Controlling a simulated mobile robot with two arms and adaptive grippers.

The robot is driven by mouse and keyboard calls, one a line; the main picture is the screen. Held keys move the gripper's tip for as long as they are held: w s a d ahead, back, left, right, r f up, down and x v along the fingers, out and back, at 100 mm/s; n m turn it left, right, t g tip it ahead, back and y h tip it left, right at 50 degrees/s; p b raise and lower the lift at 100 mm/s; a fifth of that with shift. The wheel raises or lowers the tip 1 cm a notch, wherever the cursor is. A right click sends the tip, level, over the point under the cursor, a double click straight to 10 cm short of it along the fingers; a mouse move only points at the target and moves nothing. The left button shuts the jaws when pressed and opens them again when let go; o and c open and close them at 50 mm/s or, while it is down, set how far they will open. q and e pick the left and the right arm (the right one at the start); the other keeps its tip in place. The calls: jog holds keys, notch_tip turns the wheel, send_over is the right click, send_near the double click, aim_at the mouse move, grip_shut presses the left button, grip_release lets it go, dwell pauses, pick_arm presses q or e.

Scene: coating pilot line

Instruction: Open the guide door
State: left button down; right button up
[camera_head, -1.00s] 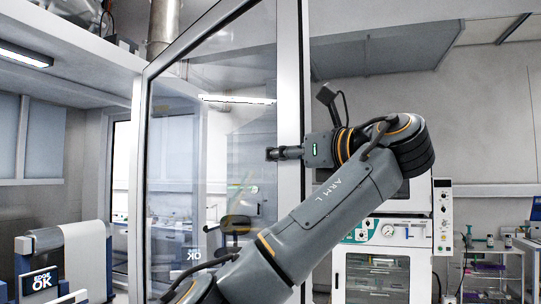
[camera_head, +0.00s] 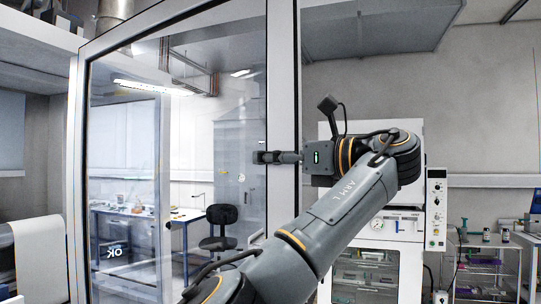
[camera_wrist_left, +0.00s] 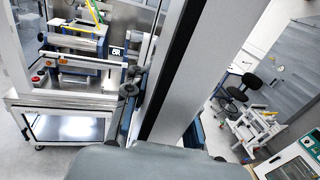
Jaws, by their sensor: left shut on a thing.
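The guide door (camera_head: 282,75) is a tall glass panel in a pale metal frame, filling the left and middle of the head view. My left gripper (camera_head: 262,157) is at the door's right upright, about mid-height in the picture. It is shut on the door's handle, which its fingers largely hide. In the left wrist view, the door's upright (camera_wrist_left: 180,90) runs diagonally through the middle, with the gripper (camera_wrist_left: 130,85) beside it. My right gripper is in neither view.
Behind the glass are a blue-legged bench (camera_head: 140,214) and a dark chair (camera_head: 222,215). A white cabinet (camera_head: 345,285) stands right of the door, with a small cart (camera_head: 485,268) beyond. A white roll (camera_head: 40,255) is at the lower left.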

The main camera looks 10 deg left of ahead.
pick_arm(q)
jog(key=shift+w, duration=0.1)
dwell(0.3)
jog(key=c, duration=1)
grip_release()
jog(key=shift+c, duration=0.2)
